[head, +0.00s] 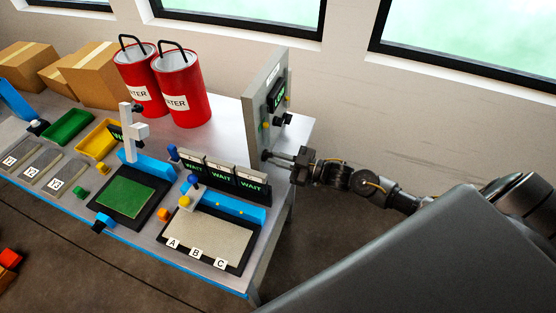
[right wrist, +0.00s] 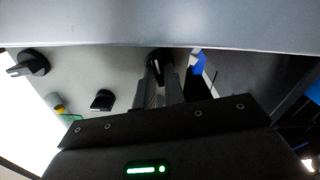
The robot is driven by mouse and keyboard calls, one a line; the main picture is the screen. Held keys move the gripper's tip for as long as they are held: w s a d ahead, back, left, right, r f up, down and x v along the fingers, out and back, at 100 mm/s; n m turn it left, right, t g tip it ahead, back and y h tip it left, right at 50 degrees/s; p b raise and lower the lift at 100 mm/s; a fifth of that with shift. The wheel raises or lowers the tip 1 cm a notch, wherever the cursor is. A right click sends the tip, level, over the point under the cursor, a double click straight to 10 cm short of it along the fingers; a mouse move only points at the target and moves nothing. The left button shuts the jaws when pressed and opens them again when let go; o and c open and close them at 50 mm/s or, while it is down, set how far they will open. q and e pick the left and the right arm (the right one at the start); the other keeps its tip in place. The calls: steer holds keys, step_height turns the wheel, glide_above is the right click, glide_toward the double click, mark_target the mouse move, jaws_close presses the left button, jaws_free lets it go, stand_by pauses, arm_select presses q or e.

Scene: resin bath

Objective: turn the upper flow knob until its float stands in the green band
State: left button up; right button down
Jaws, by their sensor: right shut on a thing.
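A grey upright panel (head: 254,110) stands at the right end of the bench, seen at a steep angle. My right gripper (head: 277,157) reaches the panel's lower part from the right. In the right wrist view its two fingers (right wrist: 165,85) are shut on a black knob (right wrist: 159,57), which they partly cover. Two other black knobs, one at the far left (right wrist: 30,63) and one nearer (right wrist: 103,100), are free. I cannot tell from these views which is the upper flow knob. The float and green band cannot be made out. My left gripper is not in view.
Small "WAIT" displays (head: 221,176) and a lettered tray (head: 211,237) are in front. The space right of the bench holds my right arm.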

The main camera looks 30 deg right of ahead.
steer(key=shift+n, duration=0.6)
steer(key=c, duration=1.5)
jaws_free()
steer(key=b+v, duration=0.3)
steer(key=v, duration=0.8)
